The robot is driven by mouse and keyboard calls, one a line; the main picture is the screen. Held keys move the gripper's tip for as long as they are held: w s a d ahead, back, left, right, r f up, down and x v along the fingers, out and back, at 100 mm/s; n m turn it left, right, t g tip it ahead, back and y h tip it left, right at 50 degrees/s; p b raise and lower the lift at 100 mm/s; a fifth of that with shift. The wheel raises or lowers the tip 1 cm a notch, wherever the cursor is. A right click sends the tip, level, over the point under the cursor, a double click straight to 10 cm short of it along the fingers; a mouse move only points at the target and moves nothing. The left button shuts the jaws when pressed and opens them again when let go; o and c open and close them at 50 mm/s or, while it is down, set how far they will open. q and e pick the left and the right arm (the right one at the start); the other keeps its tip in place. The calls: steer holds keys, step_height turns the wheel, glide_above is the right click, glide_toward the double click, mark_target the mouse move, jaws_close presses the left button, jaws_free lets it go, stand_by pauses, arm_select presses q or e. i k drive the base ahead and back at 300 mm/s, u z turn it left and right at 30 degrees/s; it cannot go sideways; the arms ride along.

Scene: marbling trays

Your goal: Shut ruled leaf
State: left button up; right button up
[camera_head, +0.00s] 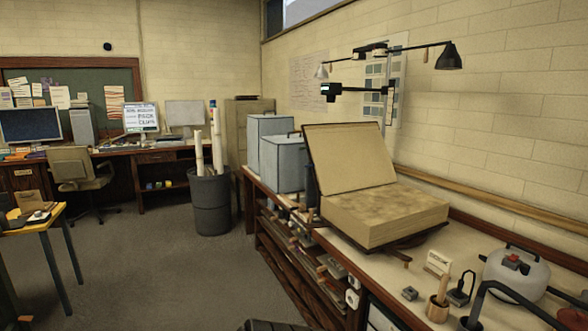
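A thick, book-like block (385,214) with mottled tan top lies on the workbench in the middle right of the head view. A raised leaf or cover (348,158) stands up and leans back from its far-left edge, so it is open. The leaf's visible face is plain tan; I cannot make out ruled lines on it. The block rests on a dark support (398,244). Neither of my grippers can be identified in this view.
Grey boxes (283,163) stand behind the leaf. A lamp stand (388,92) rises behind the block. A wooden cup (437,308), a small card (438,262) and a white rounded vessel (516,274) occupy the bench's near right. Floor (190,270) left of the bench is clear.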

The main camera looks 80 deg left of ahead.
mark_target(347, 160)
steer(key=u, duration=3.15)
steer(key=i, duration=3.1)
steer(key=z, duration=2.55)
